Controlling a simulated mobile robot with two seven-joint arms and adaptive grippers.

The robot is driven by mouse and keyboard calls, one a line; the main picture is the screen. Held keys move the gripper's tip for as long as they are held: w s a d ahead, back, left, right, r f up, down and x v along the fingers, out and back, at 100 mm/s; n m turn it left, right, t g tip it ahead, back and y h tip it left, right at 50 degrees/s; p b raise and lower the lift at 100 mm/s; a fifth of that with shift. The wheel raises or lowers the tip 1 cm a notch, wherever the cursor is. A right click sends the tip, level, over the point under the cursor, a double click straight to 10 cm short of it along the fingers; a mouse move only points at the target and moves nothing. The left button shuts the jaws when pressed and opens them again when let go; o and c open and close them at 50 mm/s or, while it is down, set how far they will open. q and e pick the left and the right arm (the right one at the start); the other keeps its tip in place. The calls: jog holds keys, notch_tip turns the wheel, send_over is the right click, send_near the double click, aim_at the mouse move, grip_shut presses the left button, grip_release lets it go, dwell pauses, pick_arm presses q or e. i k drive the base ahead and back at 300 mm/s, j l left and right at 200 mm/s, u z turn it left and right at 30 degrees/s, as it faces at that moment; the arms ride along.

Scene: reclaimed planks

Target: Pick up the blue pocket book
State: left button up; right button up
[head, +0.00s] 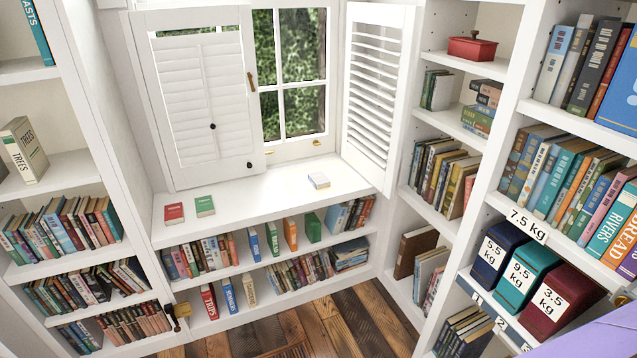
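Several blue books could match the name, and I cannot tell which one is the blue pocket book. A small blue-and-white book (318,181) lies flat on the white window ledge (262,192), right of its middle. A slim blue book (254,243) stands upright on the upper shelf under the ledge. Another blue book (229,295) stands on the lower shelf, between a red book (209,302) and a beige book (250,290). Neither of my grippers shows in the head view.
A red book (174,213) and a green book (204,206) lie at the ledge's left. White shutters (205,105) flank the window. Full bookcases stand on both sides. A purple surface (595,335) fills the lower right corner. Plank floor (330,318) shows below.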

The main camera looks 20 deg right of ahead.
aim_at(317, 187)
jog(key=i+z, duration=0.1)
jog(key=z, duration=0.6)
